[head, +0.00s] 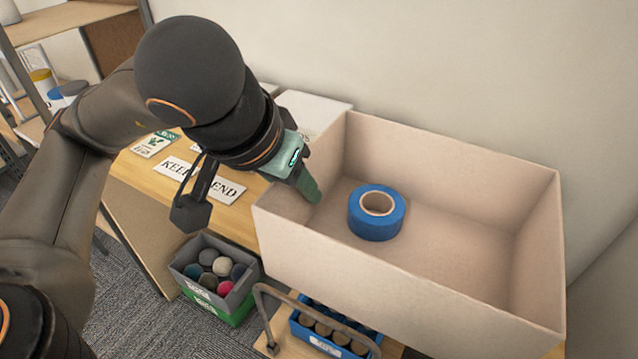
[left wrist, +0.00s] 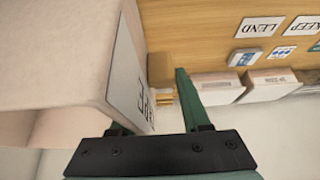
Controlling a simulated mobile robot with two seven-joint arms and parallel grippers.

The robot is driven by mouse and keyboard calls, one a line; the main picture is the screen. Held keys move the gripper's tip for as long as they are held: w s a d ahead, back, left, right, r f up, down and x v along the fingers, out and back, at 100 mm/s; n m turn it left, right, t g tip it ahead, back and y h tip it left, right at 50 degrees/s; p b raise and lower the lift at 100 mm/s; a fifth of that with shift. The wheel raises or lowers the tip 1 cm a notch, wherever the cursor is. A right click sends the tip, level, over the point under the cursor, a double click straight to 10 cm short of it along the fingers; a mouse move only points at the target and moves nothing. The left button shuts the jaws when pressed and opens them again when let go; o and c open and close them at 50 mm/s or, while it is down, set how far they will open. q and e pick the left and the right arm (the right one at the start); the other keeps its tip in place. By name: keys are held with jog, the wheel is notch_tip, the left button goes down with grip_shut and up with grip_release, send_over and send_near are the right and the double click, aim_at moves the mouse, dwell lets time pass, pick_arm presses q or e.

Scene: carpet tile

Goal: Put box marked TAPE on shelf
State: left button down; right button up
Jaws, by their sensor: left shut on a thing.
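The box marked TAPE (head: 420,296) is a large open beige box, upright at the right in the head view. A blue roll of tape (head: 376,212) lies inside it. My left gripper (head: 308,190) is at its left wall, shut on that wall, with one finger inside. In the left wrist view the box (left wrist: 55,55) fills the left side, with its white label partly seen beside the green finger. The other finger is mostly hidden by the box. A wooden shelf unit (head: 68,22) stands at the upper left. My right gripper is not in view.
A wooden bench (head: 236,214) carries KEEP and LEND signs (head: 215,185) and a white box (head: 312,108). Below are a grey bin of balls (head: 215,268), a blue crate (head: 330,340) and a curved bar (head: 290,300). A wall is close behind.

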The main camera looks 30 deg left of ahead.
pick_arm(q)
jog(key=w+f, duration=0.7)
jog(key=w+a+f, duration=0.1)
jog(key=w+f, duration=0.3)
jog(key=shift+w+a, duration=0.1)
jog(key=shift+w, duration=0.1)
jog(key=shift+f, duration=0.4)
jog(key=shift+f+b, duration=0.3)
jog(key=shift+b, duration=0.15)
jog(key=shift+c, duration=1.8)
grip_release()
jog(key=shift+r, duration=0.1)
